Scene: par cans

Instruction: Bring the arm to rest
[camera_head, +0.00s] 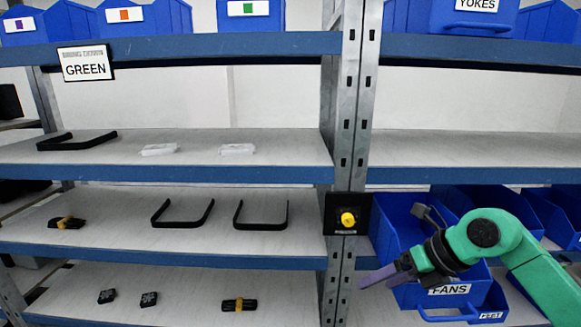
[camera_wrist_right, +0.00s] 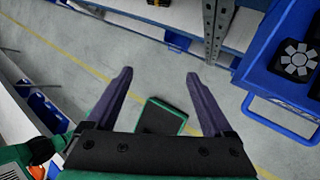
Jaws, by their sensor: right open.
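My right arm (camera_head: 540,275) is green and comes in from the lower right in the head view. It is bent, with its gripper (camera_head: 375,277) pointing left in front of the blue bins. In the right wrist view the two purple fingers of that gripper (camera_wrist_right: 158,95) are wide apart, with nothing between them but the floor and a dark green-edged piece (camera_wrist_right: 162,118) beyond, which I cannot identify for sure. My left gripper is not in view.
A blue bin labelled FANS (camera_head: 448,290) stands close to the right gripper. A metal shelf post (camera_head: 348,130) with a yellow knob (camera_head: 347,219) stands left of it. Shelves at left hold black brackets (camera_head: 182,214) and small parts. Grey floor (camera_wrist_right: 75,75) lies open below.

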